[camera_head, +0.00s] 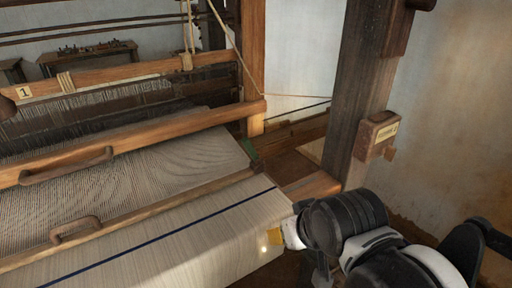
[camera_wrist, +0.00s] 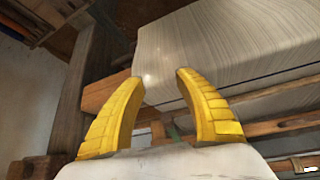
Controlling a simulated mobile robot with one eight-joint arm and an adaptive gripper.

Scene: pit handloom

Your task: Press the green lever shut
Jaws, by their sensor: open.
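The green lever (camera_head: 249,149) shows as a small dark green piece at the right end of the loom's wooden crossbar, beside the edge of the woven cloth. In the wrist view a bit of green (camera_wrist: 173,131) shows low between my fingers, mostly hidden. My gripper (camera_head: 276,238) is at the cloth's right edge, nearer the camera than the lever and apart from it. In the wrist view my gripper's (camera_wrist: 158,74) two yellow fingers are spread with nothing between them. I cannot tell the lever's exact angle.
The striped cloth (camera_head: 190,238) fills the lower left. The beater bar (camera_head: 140,141) with handles crosses the loom.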

